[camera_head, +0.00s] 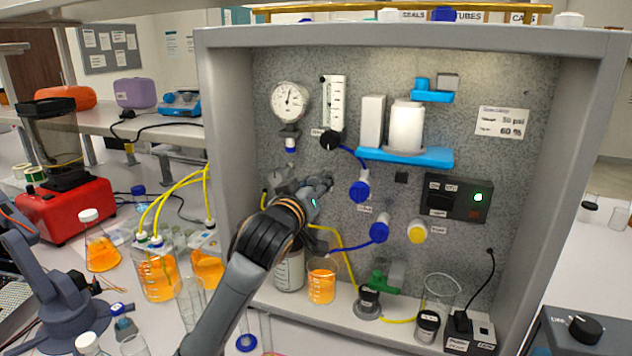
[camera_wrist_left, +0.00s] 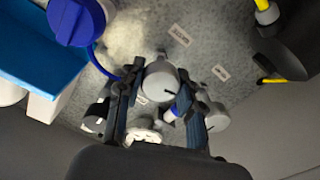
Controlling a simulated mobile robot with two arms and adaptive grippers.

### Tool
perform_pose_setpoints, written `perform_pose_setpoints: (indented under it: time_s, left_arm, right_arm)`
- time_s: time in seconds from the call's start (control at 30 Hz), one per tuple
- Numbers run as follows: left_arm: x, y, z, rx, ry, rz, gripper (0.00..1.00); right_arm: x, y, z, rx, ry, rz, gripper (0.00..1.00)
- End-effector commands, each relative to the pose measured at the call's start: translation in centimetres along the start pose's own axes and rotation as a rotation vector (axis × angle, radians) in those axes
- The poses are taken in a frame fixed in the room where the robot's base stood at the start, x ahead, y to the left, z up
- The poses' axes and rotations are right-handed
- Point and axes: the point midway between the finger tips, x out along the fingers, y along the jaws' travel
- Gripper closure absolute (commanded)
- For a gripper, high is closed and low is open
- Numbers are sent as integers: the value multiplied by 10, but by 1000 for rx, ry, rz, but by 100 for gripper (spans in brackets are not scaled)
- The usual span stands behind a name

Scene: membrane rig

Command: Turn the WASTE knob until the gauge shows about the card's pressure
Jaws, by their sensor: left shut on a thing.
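The round white gauge (camera_head: 290,101) hangs at the upper left of the rig panel; its dark needle points roughly upward, its numbers too small to read. The white card (camera_head: 502,122) at the upper right has a pressure line that looks like 50 psi, but is blurred. My left gripper (camera_head: 322,186) reaches the panel below the gauge and hides what it holds in the head view. In the left wrist view its fingers (camera_wrist_left: 160,100) are shut around a grey knob (camera_wrist_left: 160,80) with a dark pointer mark. The nearby labels are not clearly legible. My right gripper is out of view.
Blue knobs (camera_head: 360,191) (camera_head: 380,230) and a yellow knob (camera_head: 417,233) stick out right of my left gripper. A blue shelf (camera_head: 430,157) is above them. An orange-filled beaker (camera_head: 321,282) stands below, with tubing nearby. The rig's grey side wall (camera_head: 226,150) is left.

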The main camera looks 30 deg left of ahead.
Motion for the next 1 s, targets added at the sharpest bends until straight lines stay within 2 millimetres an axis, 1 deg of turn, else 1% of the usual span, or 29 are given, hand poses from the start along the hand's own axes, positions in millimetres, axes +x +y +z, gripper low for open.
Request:
perform_pose_setpoints:
  time_s: [0.3,0.33,0.37,0.4,0.43,0.67,0.77,0.87,1.0]
  left_arm:
    - [0,0,0,-7,1,0,95]
    - [0,0,0,-7,1,0,58]
    - [0,0,0,-7,1,0,52]
    - [0,0,0,-7,1,0,44]
    - [0,0,0,-7,1,0,40]
    - [0,0,0,-6,1,0,40]
    - [-2,0,0,-6,1,1,40]
    - [-10,0,0,-7,2,2,40]
    - [-32,0,0,-6,1,3,40]
  right_arm:
    - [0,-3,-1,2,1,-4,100]
    - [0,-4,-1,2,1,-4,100]
    - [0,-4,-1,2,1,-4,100]
    - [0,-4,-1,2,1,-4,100]
    - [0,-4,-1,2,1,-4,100]
    - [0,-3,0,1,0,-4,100]
    - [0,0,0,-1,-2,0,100]
    - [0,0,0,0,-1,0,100]
    - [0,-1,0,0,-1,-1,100]
